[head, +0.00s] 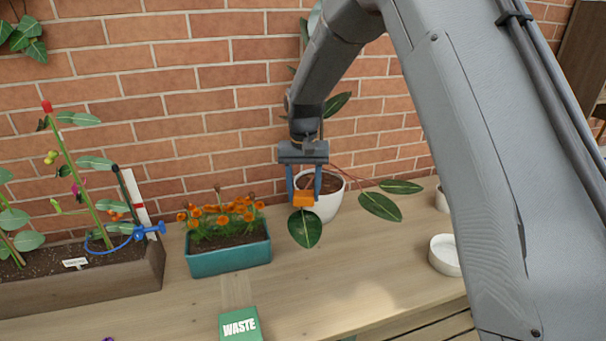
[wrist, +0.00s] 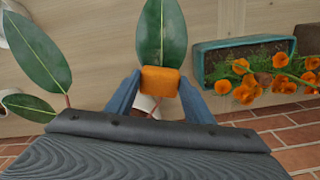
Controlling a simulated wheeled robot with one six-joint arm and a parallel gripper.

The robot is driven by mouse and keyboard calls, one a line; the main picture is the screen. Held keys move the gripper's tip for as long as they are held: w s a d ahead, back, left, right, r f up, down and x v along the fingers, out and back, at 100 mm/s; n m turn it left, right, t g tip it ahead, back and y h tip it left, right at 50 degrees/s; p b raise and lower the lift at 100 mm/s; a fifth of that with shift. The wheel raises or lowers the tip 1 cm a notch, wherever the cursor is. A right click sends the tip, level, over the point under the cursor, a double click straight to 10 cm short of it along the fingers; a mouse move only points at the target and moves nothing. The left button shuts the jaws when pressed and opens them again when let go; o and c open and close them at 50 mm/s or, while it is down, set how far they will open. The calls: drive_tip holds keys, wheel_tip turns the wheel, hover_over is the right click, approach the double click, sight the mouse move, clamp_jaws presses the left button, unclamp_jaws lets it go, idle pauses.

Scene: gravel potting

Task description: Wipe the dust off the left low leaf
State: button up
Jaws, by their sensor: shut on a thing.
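My gripper (head: 304,190) is shut on an orange sponge (head: 303,199), which shows between the blue fingers in the wrist view (wrist: 159,81). The left low leaf (head: 305,229) hangs just below the sponge in the head view. In the wrist view this dark green leaf (wrist: 162,35) extends beyond the sponge, which overlaps the leaf's base end. I cannot tell whether they touch. The visible leaf surface looks green with a pale midrib. The plant stands in a white pot (head: 328,204), partly hidden behind my gripper.
Other low leaves (head: 380,207) spread right of the pot. A teal planter of orange flowers (head: 228,258) stands to the left. A brown trough (head: 80,285) with staked plants is farther left. A green WASTE container (head: 240,325) is at the front; a white dish (head: 445,254) is right.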

drive_tip(key=shift+r+p, duration=1.1)
drive_tip(key=shift+r, duration=1.2)
drive_tip(key=shift+s+f, duration=0.1)
drive_tip(key=shift+s, duration=0.05)
